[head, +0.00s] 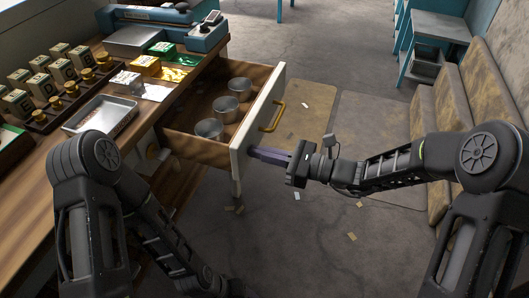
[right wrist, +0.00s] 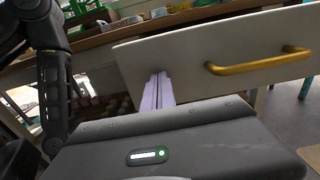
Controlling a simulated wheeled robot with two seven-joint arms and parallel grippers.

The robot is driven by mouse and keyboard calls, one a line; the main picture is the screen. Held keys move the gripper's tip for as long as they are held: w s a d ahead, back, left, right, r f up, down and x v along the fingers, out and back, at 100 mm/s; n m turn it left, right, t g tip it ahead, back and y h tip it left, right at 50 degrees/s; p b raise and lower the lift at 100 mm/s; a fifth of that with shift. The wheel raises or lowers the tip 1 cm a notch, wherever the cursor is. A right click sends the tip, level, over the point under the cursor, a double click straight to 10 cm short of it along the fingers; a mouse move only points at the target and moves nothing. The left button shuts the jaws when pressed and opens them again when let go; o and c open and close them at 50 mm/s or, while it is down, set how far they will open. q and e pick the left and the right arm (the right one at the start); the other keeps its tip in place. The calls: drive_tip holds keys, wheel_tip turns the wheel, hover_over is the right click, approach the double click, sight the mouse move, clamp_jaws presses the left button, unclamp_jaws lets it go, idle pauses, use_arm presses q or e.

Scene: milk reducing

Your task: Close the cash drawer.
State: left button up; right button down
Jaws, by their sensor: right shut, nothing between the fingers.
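The cash drawer (head: 187,141) stands pulled out from the wooden counter in the head view, with metal cups (head: 224,108) inside. Its pale front panel (head: 262,118) has a yellow handle (head: 272,117); the panel (right wrist: 215,55) and handle (right wrist: 258,62) also show in the right wrist view. My right gripper (head: 254,153) is shut and empty, its fingertips at the near end of the drawer front, below and to the near side of the handle. The fingers (right wrist: 157,88) appear against the panel; I cannot tell if they touch. My left gripper is out of view.
The wooden counter (head: 22,201) carries a metal tray (head: 99,114), small boxes and a blue scale-like device (head: 165,28). A worn bench (head: 478,97) runs along the right. The floor between holds only paper scraps.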

sight(186, 134)
drive_tip(key=b+x, duration=0.2)
drive_tip(key=x, duration=0.8)
drive_tip(key=b+x, duration=0.3)
drive_tip(key=x, duration=0.7)
drive_tip(key=shift+s+f, duration=0.1)
drive_tip(key=shift+f, duration=0.15)
drive_tip(key=shift+w+a, duration=0.2)
drive_tip(key=shift+a, duration=0.15)
drive_tip(key=shift+r, duration=0.3)
drive_tip(key=shift+r, duration=0.1)
